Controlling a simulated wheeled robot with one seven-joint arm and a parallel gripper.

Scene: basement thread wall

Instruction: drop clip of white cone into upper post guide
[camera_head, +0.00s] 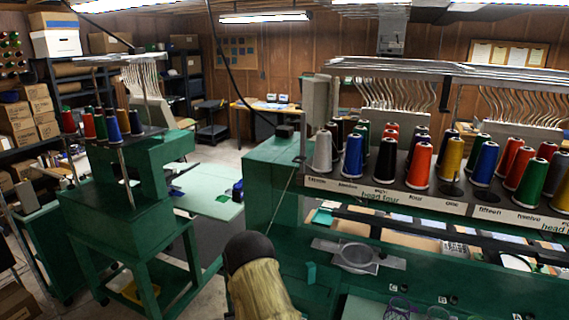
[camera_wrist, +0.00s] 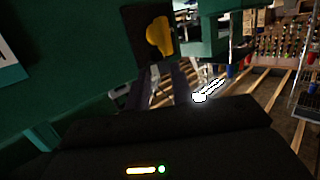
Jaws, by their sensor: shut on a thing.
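The white cone (camera_head: 322,152) stands upright at the left end of the thread rack, left of a blue cone. A thin pale thread slants down to the left from near it. My gripper (camera_wrist: 190,103) shows as a dark body across the bottom of the wrist view. It is shut on a small bright white clip (camera_wrist: 208,91) at its far edge; the fingertips are too dark to make out. A thin post (camera_head: 303,130) rises just left of the white cone. I cannot make out the upper post guide for certain. In the head view my gripper and the clip cannot be seen.
The rack (camera_head: 400,193) carries several coloured cones, with wire guides above it. The green machine (camera_head: 275,165) is close to my arm. A second green machine (camera_head: 140,190) with cones stands at left. The floor between them has some free room.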

